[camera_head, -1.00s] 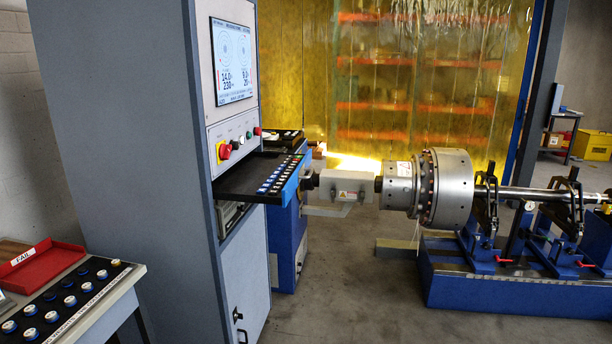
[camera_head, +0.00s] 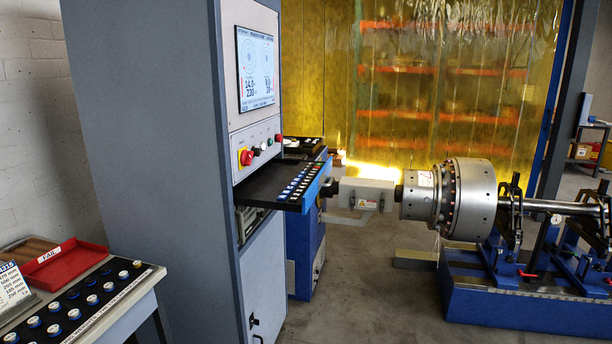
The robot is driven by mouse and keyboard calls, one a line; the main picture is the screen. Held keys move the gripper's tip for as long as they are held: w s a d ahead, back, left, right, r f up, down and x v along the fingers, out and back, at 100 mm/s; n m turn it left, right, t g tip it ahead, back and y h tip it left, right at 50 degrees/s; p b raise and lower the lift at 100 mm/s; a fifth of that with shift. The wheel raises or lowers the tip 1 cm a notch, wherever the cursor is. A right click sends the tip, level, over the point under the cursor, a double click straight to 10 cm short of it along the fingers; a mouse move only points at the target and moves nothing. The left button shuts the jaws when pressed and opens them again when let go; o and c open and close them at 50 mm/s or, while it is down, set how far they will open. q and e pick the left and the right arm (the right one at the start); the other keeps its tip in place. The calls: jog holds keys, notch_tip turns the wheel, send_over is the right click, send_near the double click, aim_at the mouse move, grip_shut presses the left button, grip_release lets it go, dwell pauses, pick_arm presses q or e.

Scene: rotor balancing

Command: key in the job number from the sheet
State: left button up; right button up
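The control cabinet (camera_head: 160,150) stands left of centre with a lit screen (camera_head: 255,68) on its upper front. The screen shows two round dials with numbers under them. A black keyboard shelf (camera_head: 262,188) with rows of blue, white and other keys (camera_head: 300,181) sticks out below the screen. A white sheet (camera_head: 12,286) with a blue heading stands at the left edge, cut off by the frame. Part of its print shows, with numbers and "mm", but the job number cannot be read surely. Neither of my grippers is in view.
A bench at lower left holds a tray of round weights (camera_head: 92,299) and a red FAIL bin (camera_head: 66,264). A rotor (camera_head: 468,199) lies on blue supports (camera_head: 510,305) at right. A yellow strip curtain (camera_head: 440,90) hangs behind. Grey floor (camera_head: 385,305) is clear in the middle.

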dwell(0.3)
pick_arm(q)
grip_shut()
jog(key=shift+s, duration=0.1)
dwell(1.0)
